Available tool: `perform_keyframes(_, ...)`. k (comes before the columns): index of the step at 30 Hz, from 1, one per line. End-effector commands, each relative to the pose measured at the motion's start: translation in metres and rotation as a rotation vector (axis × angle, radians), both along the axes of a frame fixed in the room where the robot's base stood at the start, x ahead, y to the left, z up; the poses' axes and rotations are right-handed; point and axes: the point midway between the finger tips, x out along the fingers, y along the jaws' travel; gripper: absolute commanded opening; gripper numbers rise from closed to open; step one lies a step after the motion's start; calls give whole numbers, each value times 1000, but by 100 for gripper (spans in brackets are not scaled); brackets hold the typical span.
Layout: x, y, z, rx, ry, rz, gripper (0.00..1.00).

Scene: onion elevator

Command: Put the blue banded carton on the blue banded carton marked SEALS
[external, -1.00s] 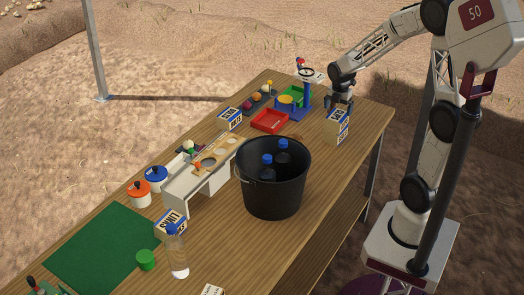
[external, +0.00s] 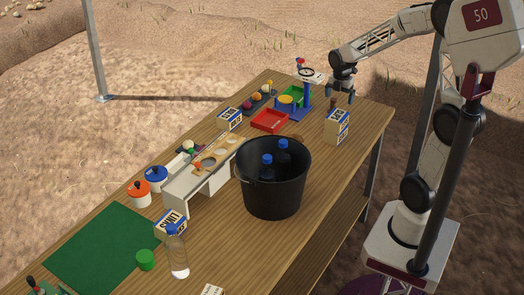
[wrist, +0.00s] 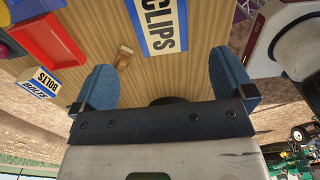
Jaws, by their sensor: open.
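A white carton with blue bands (external: 337,127) stands upright near the far right table edge. In the wrist view this carton (wrist: 165,25) reads CLIPS. My gripper (external: 340,95) is open and empty above and slightly behind it; the blue fingers (wrist: 164,80) are clear of it. A second blue banded carton (external: 230,119) stands left of the red tray; it is likely the one reading BOLTS in the wrist view (wrist: 38,83). A third blue banded carton (external: 170,223) is at the front behind a clear bottle, its label not surely readable. I cannot read SEALS on any carton.
A black bucket (external: 272,185) with blue-capped bottles stands mid-table. A red tray (external: 269,121) and a blue stand (external: 306,97) are near the gripper. A small brown block (wrist: 124,58) lies beside the CLIPS carton. A white rack (external: 187,188) and clear bottle (external: 178,255) are nearer.

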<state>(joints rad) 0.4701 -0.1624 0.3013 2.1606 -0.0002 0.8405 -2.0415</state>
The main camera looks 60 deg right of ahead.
Motion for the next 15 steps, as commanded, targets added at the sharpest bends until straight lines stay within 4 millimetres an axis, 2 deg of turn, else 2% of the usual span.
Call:
perform_keyframes(8,-1,4,2,-1,-2,-14,100)
perform_keyframes(11,-3,11,7,-4,-8,-48,100)
perform_keyframes(15,-9,31,19,-8,-21,-141,100)
